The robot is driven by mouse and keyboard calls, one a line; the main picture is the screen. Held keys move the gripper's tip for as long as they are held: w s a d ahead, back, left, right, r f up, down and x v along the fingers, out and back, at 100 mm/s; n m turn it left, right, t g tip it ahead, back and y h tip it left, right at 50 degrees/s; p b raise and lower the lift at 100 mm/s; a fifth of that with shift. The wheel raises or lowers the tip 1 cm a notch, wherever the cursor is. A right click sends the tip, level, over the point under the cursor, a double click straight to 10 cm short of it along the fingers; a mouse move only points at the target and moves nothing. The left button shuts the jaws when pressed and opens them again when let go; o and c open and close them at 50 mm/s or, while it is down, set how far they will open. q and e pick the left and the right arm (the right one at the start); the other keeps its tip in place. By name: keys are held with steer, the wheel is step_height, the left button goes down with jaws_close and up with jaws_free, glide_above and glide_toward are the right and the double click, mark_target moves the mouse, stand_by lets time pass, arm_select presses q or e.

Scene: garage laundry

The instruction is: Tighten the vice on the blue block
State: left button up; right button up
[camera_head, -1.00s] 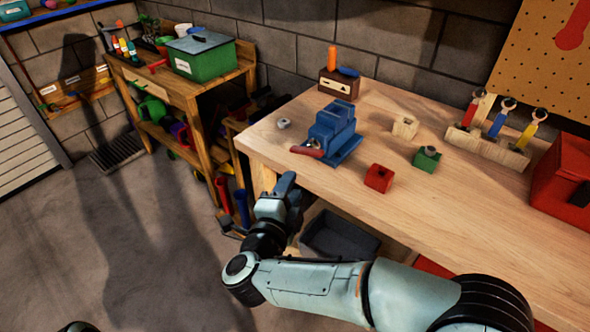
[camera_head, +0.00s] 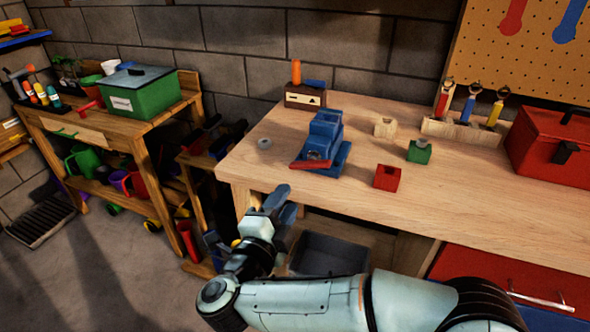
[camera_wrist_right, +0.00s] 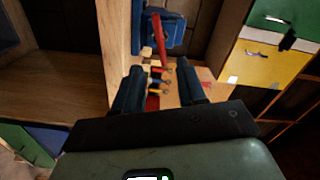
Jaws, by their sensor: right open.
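The blue vice (camera_head: 325,140) stands on the workbench (camera_head: 440,190) near its left front corner. Its red handle (camera_head: 311,164) crosses its front, facing the bench edge. I cannot tell a separate blue block from the blue vice. My right gripper (camera_head: 281,198) is open and empty, in front of the bench edge, below and left of the handle, apart from it. In the right wrist view the vice (camera_wrist_right: 172,40) and red handle (camera_wrist_right: 158,38) appear beyond the open fingers (camera_wrist_right: 160,84). My left gripper is out of view.
A red block (camera_head: 387,177), a green block (camera_head: 419,152) and a wooden block (camera_head: 385,127) sit right of the vice. A metal nut (camera_head: 264,143) lies left of it. A grey bin (camera_head: 328,256) is under the bench. A red toolbox (camera_head: 550,145) stands far right.

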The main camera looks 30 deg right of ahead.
mark_target(306, 168)
steer(key=b+x, duration=0.2)
steer(key=x, duration=1.1)
steer(key=shift+d, duration=0.25)
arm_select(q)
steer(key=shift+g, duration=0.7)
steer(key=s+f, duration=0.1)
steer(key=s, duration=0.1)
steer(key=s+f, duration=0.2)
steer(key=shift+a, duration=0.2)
arm_select(e)
jaws_close()
